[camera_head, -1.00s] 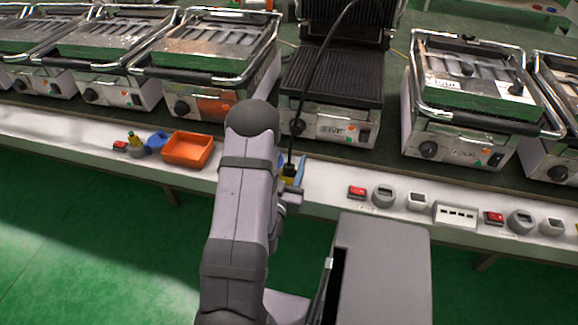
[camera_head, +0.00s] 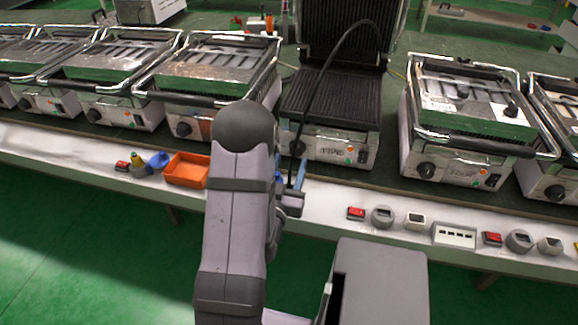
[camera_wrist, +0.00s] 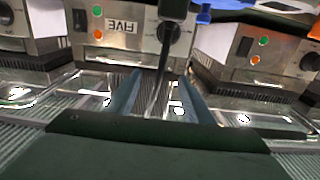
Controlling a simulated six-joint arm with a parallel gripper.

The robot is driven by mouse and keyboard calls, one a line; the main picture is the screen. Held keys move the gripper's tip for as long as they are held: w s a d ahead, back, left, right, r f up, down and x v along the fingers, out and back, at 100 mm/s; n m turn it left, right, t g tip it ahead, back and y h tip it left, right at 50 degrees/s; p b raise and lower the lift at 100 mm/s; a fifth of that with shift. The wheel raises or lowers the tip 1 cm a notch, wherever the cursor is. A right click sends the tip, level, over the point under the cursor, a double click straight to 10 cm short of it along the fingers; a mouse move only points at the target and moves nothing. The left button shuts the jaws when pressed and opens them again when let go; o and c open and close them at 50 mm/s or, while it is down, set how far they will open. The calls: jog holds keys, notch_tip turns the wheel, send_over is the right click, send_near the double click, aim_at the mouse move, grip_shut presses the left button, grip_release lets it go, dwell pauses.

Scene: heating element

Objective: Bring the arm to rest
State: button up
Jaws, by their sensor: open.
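My gripper (camera_head: 290,170) is in front of the open grill (camera_head: 330,144), with my arm rising from the bottom of the head view. In the wrist view my gripper (camera_wrist: 160,82) has its two blue fingers apart. A dark cable (camera_head: 307,100) arcs over the open grill and runs down to the gripper area. In the wrist view a dark shaft with a thin metal part (camera_wrist: 176,12) shows between or behind the fingers; I cannot tell which, or whether it touches them. The wrist view also shows a grill front (camera_wrist: 122,40) with an upside-down FIVE label.
Closed grills stand left (camera_head: 213,70) and right (camera_head: 465,120) of the open one. An orange tray (camera_head: 186,170) and small parts lie along the white bench edge at left. Red switches (camera_head: 356,213) and grey parts lie at right. Green floor shows in front.

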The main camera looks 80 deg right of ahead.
jog(key=shift+w, duration=0.1)
jog(key=w+a+f+n+t+y, duration=0.2)
jog(key=w+a+y, duration=0.1)
jog(key=w, duration=0.4)
jog(key=w+a+f+n+t+y, duration=0.2)
jog(key=w+a, duration=0.1)
jog(key=w, duration=0.5)
jog(key=w+a+f+n+t+y, duration=0.2)
jog(key=w+a+y, duration=0.1)
jog(key=w, duration=0.4)
jog(key=w+a+f+n+y, duration=0.1)
jog(key=w+a+n+y, duration=0.25)
jog(key=a, duration=0.55)
jog(key=w+a+f+n+y, duration=0.1)
jog(key=w+a+n+y, duration=0.2)
jog(key=a, duration=0.6)
jog(key=s+a+r+n+g+y, duration=0.1)
jog(key=s+a+n+g+y, duration=0.3)
jog(key=a, duration=0.6)
jog(key=s+a+r+n+g+h, duration=0.1)
jog(key=s+a+r+n+g, duration=0.1)
jog(key=s+a, duration=0.5)
notch_tip(320, 180, up, 23)
jog(key=w+a+p, duration=0.1)
jog(key=a+p, duration=0.1)
jog(key=p, duration=2.1)
jog(key=shift+a, duration=0.25)
